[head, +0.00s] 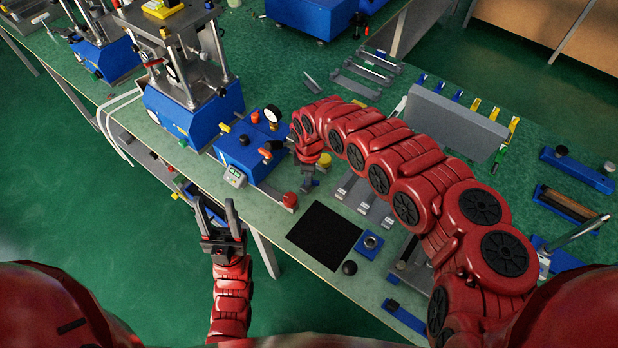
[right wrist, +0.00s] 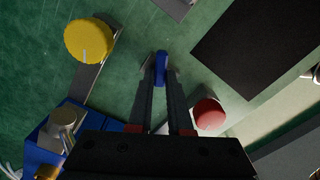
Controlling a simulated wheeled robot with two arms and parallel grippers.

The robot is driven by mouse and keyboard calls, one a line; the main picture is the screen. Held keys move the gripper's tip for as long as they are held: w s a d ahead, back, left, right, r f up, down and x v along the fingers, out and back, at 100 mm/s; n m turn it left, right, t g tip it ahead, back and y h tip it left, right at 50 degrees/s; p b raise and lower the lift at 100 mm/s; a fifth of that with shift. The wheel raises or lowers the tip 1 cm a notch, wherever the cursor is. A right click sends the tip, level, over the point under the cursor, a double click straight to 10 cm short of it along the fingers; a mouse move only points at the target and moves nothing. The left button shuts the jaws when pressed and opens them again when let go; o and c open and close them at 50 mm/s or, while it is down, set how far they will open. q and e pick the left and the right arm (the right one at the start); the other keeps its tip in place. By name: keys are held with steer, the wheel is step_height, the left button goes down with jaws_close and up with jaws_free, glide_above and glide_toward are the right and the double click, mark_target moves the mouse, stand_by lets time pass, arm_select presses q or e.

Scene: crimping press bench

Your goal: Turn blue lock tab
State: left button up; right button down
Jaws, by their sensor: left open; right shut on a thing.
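The blue lock tab (right wrist: 161,66) shows in the right wrist view between the fingertips of my right gripper (right wrist: 160,80). The two fingers are shut on it, one on each side. In the head view my right gripper (head: 308,178) points down at the bench beside the blue pump box, and I cannot make out the tab there. My left gripper (head: 214,205) is open and empty, in front of the bench's near edge and away from the tab.
A yellow knob (right wrist: 88,40) and a red knob (right wrist: 209,114) flank my right gripper. The blue box (head: 247,146) with a gauge stands to its left. A black mat (head: 324,236) lies nearer. My right arm covers part of the bench. The floor at left is clear.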

steer(key=c, duration=0.8)
jaws_free()
steer(key=shift+c, duration=0.2)
step_height(320, 180, up, 17)
steer(key=b, duration=0.2)
steer(key=shift+r, duration=0.2)
